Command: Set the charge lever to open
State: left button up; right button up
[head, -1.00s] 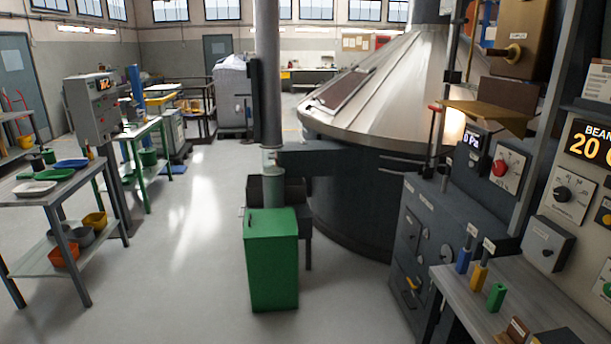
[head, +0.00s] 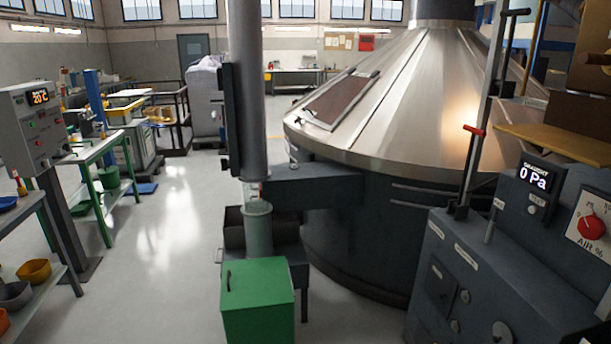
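Two upright levers stand on the dark machine cabinet at the right of the head view. One is a tall rod with a black crossbar handle (head: 514,12) at its top. Neither of my grippers is in view.
The dark cabinet (head: 440,235) and draught display (head: 537,179) reading 0 Pa are at right. A large metal cone (head: 400,90) stands behind them. A green box (head: 257,300) is below the vertical pipe (head: 246,90). Floor at centre left is clear.

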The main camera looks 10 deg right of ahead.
aim_at(514, 13)
jog(key=i+z, duration=0.4)
jog(key=i, duration=0.35)
jog(key=i+j+z, duration=0.2)
jog(key=i+z, duration=0.2)
jog(key=i, duration=0.35)
